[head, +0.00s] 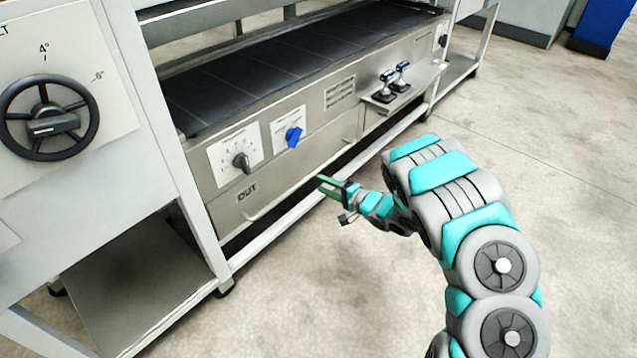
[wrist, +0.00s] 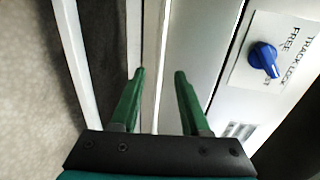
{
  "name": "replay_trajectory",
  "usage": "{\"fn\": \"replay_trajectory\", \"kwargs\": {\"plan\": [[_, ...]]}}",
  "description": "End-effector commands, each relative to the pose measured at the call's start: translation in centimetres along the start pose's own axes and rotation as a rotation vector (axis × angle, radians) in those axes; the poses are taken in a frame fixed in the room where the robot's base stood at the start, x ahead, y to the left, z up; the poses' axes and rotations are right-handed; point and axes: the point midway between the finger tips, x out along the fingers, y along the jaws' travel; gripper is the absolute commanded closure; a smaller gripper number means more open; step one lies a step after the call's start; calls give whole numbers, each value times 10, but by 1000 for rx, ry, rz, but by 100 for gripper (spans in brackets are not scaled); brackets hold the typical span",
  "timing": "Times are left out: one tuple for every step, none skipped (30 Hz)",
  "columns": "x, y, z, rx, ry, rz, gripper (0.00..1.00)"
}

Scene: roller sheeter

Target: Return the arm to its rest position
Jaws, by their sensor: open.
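My arm reaches from the lower right of the head view toward the sheeter's front panel (head: 320,135). My gripper (head: 322,184) is at its end, low in front of the panel, below the knobs. In the wrist view my gripper (wrist: 160,75) shows two green fingers spread apart with nothing between them. Beyond them are pale metal panel edges. I cannot tell whether the fingertips touch the metal.
A blue knob (head: 293,137) sits on the panel and also shows in the wrist view (wrist: 264,60). A black knob (head: 241,161), a handwheel (head: 48,120) and a shelf with two levers (head: 392,82) are nearby. The floor (head: 560,170) at right is clear.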

Motion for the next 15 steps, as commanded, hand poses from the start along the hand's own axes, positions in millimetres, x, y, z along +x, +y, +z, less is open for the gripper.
{"fn": "replay_trajectory", "kwargs": {"plan": [[0, 0, 0, 0, 0, 0, 54], [0, 0, 0, 0, 0, 0, 54], [0, 0, 0, 0, 0, 0, 54], [0, 0, 0, 0, 0, 0, 54], [0, 0, 0, 0, 0, 0, 54], [0, 0, 0, 0, 0, 0, 54], [0, 0, 0, 0, 0, 0, 54], [0, 0, 0, 0, 0, 0, 54], [0, 0, 0, 0, 0, 0, 54], [0, 0, 0, 0, 0, 0, 54], [0, 0, 0, 0, 0, 1, 54], [0, 0, -1, -3, 3, 3, 54], [-1, -1, -3, -9, 7, 7, 54], [-2, -2, -6, -20, 16, 15, 54], [-4, -3, -12, -41, 33, 31, 54]]}}
